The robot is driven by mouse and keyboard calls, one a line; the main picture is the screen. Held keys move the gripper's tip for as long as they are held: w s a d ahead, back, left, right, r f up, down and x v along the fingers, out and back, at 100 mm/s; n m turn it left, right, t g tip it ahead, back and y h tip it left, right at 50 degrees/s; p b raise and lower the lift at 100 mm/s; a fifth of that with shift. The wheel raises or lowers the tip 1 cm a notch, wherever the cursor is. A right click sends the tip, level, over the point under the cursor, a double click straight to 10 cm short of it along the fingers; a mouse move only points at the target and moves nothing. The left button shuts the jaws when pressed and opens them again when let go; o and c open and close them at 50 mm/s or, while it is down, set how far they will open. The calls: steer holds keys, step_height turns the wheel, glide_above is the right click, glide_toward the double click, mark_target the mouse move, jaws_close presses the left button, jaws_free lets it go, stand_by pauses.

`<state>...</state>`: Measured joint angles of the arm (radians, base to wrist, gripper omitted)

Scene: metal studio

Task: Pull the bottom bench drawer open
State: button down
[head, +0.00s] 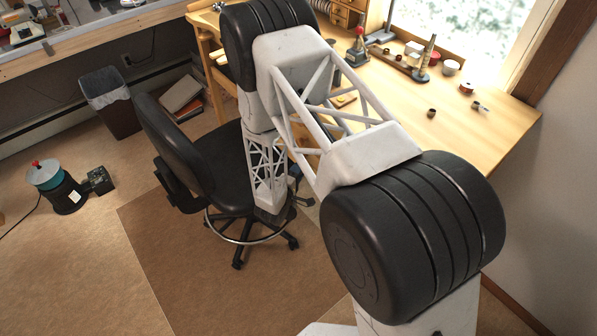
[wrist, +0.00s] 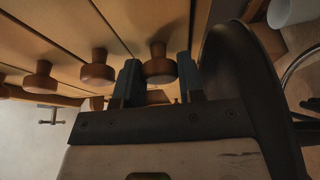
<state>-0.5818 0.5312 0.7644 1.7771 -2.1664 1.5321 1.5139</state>
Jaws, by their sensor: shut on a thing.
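In the wrist view, wooden drawer fronts (wrist: 135,22) of the bench run across the top, with round brown knobs in a row. The two teal fingers of my gripper (wrist: 159,80) stand on either side of the rightmost knob (wrist: 158,66), shut on it. Two other knobs (wrist: 97,68) (wrist: 45,78) lie to the left. The view is turned, and I cannot tell from it how far the held drawer stands out. In the head view, the wooden bench (head: 480,140) shows its top; my arm and the chair hide the drawers and my gripper.
A black swivel chair (head: 195,150) stands close beside my arm at the bench. A large dark curved thing (wrist: 238,70) is close to the right finger in the wrist view. A waste bin (head: 108,100) and a teal-topped canister (head: 55,185) stand left.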

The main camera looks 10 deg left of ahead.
steer(key=s+a, duration=1.7)
steer(key=shift+s+a, duration=0.3)
steer(key=c, duration=0.8)
jaws_free()
steer(key=shift+o, duration=0.2)
steer(key=shift+s, duration=0.1)
steer(key=v, duration=0.7)
steer(key=shift+s+a, duration=0.15)
steer(key=shift+s, duration=0.1)
